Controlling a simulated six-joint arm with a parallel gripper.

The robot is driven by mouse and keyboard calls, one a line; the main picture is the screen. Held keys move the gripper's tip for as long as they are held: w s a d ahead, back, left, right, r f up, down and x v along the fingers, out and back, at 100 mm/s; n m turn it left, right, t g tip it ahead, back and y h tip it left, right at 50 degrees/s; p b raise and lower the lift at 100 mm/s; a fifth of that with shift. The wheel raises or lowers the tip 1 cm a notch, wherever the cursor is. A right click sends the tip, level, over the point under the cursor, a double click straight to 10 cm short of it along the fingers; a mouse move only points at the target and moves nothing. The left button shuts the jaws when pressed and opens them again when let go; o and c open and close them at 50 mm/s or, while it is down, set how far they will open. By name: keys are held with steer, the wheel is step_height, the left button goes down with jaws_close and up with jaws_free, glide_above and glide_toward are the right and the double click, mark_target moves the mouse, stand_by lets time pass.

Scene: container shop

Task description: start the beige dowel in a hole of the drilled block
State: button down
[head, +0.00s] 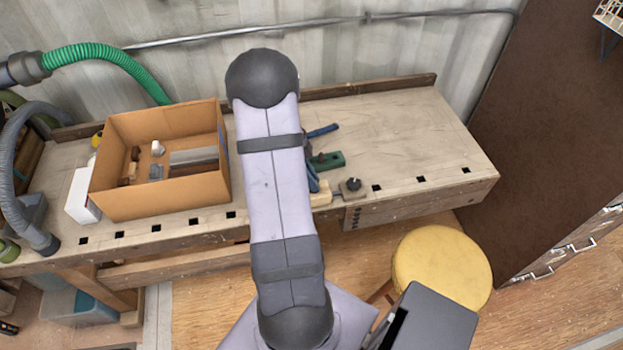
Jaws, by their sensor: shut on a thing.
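My gripper is hidden behind my own arm, so its fingers and whatever they hold do not show. I cannot make out the beige dowel. A small green block (328,161) lies on the workbench just right of my arm. A dark spot shows on its top, but I cannot tell whether it is a drilled hole or whether this is the drilled block.
An open cardboard box (155,205) with several small items stands on the workbench (400,130) left of my arm. A blue-handled tool (323,130) lies behind the green block. A yellow stool (442,268) stands in front. The bench's right part is clear.

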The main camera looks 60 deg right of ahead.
steer(key=shift+f, duration=0.1)
stand_by(0.3)
steer(key=c, duration=1.7)
jaws_free()
steer(key=shift+r+p, duration=1.7)
steer(key=shift+r, duration=1.85)
